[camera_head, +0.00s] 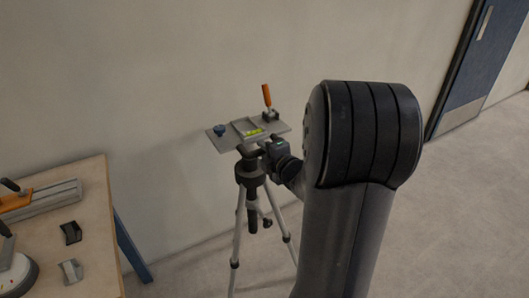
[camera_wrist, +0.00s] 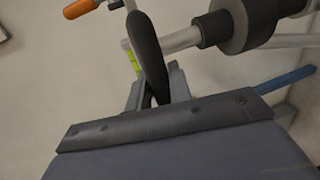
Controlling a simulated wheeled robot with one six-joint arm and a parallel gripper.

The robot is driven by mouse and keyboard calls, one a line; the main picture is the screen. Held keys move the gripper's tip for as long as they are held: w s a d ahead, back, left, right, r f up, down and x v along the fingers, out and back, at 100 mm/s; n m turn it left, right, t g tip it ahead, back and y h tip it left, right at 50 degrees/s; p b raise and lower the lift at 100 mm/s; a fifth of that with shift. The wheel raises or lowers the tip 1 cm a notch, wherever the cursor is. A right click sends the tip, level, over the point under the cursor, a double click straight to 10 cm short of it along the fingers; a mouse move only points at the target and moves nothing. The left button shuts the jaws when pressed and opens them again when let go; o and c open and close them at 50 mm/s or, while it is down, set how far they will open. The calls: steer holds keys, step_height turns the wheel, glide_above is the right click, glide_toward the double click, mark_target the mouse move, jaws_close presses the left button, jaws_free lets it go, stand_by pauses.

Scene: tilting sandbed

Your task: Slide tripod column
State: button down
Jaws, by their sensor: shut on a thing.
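The tripod (camera_head: 250,175) stands upright by the wall, with a grey plate (camera_head: 225,138) on top. In the wrist view, the silver column (camera_wrist: 182,40) runs sideways into a black collar (camera_wrist: 238,26). My gripper (camera_wrist: 158,85) is shut on a dark elongated grip (camera_wrist: 147,42), just beside the column's top. In the head view my gripper (camera_head: 272,147) is at the tripod head, just below the plate. The exact contact is hidden there.
A wooden workbench (camera_head: 85,235) with tools and small dark blocks stands at the left. A blue door (camera_head: 470,75) is at the right. The wall (camera_head: 150,90) is close behind the tripod. The floor (camera_head: 445,210) at the right is clear.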

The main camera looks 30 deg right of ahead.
step_height(320, 180, down, 4)
steer(key=b, duration=0.3)
steer(key=shift+f+b, duration=0.15)
steer(key=shift+b, duration=0.15)
steer(key=c, duration=1.3)
jaws_free()
steer(key=shift+r, duration=0.2)
steer(key=p+v, duration=0.1)
steer(key=v, duration=1)
steer(key=shift+w+f, duration=0.1)
steer(key=shift+w, duration=0.05)
